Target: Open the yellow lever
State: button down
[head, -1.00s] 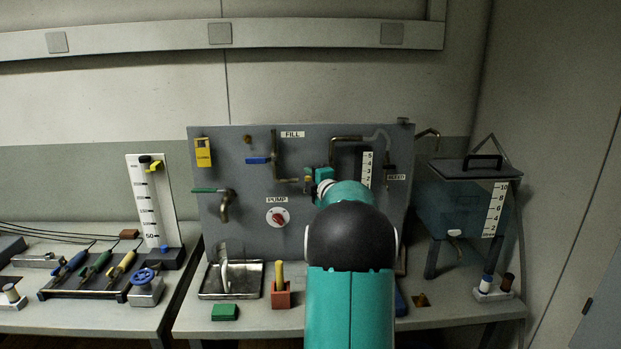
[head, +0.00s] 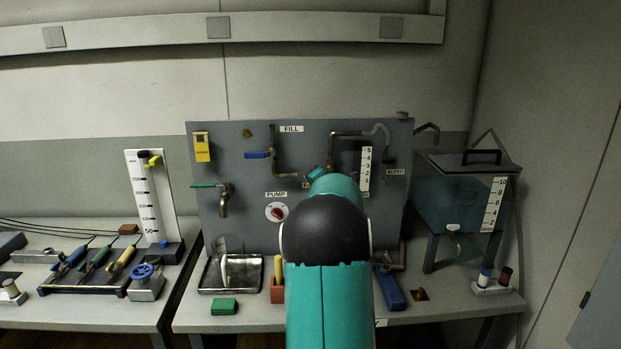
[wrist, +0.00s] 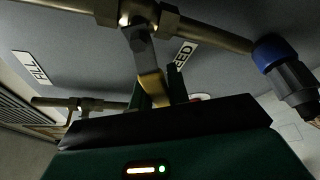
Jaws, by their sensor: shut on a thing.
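The yellow lever (wrist: 152,84) shows in the wrist view. It hangs by a grey metal arm from a brass valve (wrist: 138,28) on the pipe. My gripper (wrist: 163,88) is shut on the lever's yellow end, with dark fingers on either side of it. In the head view my teal arm reaches to the middle of the grey panel (head: 235,140) and hides the lever and the gripper's tips.
A blue-handled valve (head: 257,155) and a green-handled tap (head: 205,186) are on the panel left of my arm. A metal tray (head: 212,291), a green block (head: 224,306) and a blue tool (head: 388,287) are on the table. A tank (head: 455,205) stands right.

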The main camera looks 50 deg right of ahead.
jog(key=s+d+f+n+g, duration=0.1)
jog(key=n, duration=0.1)
jog(key=s+d+f+n+g+h, duration=0.1)
jog(key=n, duration=0.1)
jog(key=s+f+n+g, duration=0.1)
jog(key=n+g, duration=0.1)
jog(key=shift+s+d+n+h, duration=0.15)
jog(key=shift+d+n+h, duration=0.25)
jog(key=shift+s+d+n+g+h, duration=0.4)
jog(key=shift+s+d+n+g, duration=0.1)
jog(key=shift+n, duration=0.3)
jog(key=c, duration=1.3)
grip_release()
jog(key=shift+c, duration=0.2)
jog(key=shift+a, duration=0.1)
jog(key=v, duration=1.3)
jog(key=shift+s+a, duration=0.25)
jog(key=shift+s, duration=0.05)
